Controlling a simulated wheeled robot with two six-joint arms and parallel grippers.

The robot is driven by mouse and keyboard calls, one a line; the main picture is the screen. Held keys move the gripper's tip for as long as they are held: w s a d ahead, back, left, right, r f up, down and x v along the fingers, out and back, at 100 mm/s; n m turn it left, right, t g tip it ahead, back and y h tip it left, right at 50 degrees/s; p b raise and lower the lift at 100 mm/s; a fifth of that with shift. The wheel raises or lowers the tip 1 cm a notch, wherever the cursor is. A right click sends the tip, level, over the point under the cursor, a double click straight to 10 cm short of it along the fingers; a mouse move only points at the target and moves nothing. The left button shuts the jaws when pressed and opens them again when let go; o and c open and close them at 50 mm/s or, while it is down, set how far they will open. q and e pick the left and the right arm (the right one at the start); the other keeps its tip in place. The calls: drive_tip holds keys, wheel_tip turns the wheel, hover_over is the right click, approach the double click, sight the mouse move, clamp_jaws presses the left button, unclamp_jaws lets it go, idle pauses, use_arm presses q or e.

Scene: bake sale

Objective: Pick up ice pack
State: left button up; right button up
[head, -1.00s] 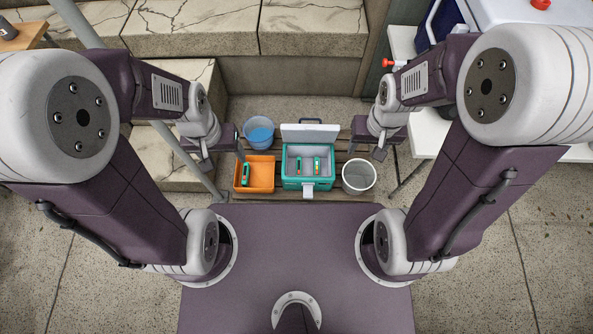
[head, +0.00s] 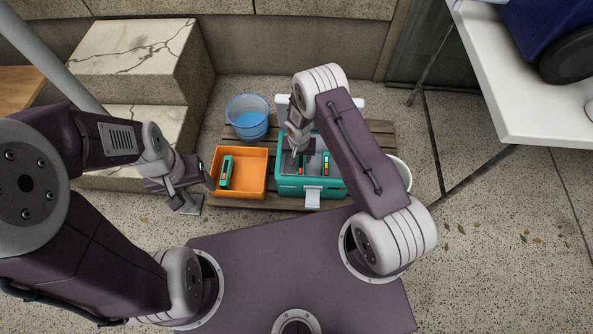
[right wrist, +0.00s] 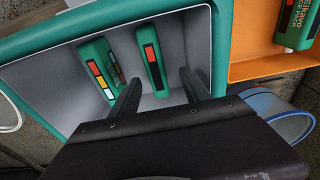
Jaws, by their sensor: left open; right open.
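Two green ice packs stand in the teal cooler (head: 290,190), one to the left (head: 300,165) and one to the right (head: 326,164) in the head view. In the right wrist view these are a nearer-centre pack (right wrist: 153,62) and another pack (right wrist: 98,68). My right gripper (head: 299,153) is over the cooler's left part, open, its fingers (right wrist: 159,80) pointing in on either side of the centre pack; contact cannot be told. A third ice pack (head: 226,172) lies in the orange bin (head: 253,172). My left gripper (head: 199,193) is open and empty, left of that bin.
The cooler's lid stands open behind it. A blue bucket (head: 248,118) stands behind the orange bin. A white bucket (head: 403,173) is at the cooler's right, partly hidden by my right arm. All are on a low wooden pallet (head: 378,132). A white table (head: 530,90) is at right.

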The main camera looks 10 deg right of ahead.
sight(299, 163)
drive_tip(key=f+b, duration=0.1)
drive_tip(key=f, duration=0.1)
drive_tip(key=f+b, duration=0.2)
drive_tip(key=shift+w+d, duration=0.1)
drive_tip(key=shift+w, duration=0.1)
drive_tip(key=shift+r, duration=0.15)
drive_tip(key=f+b, duration=0.4)
drive_tip(key=f, duration=0.1)
drive_tip(key=shift+w+d+f+b, duration=0.2)
drive_tip(key=shift+d+b, duration=0.1)
drive_tip(key=shift+d, duration=0.1)
drive_tip(key=shift+r, duration=0.2)
drive_tip(key=shift+c, duration=0.3)
clamp_jaws()
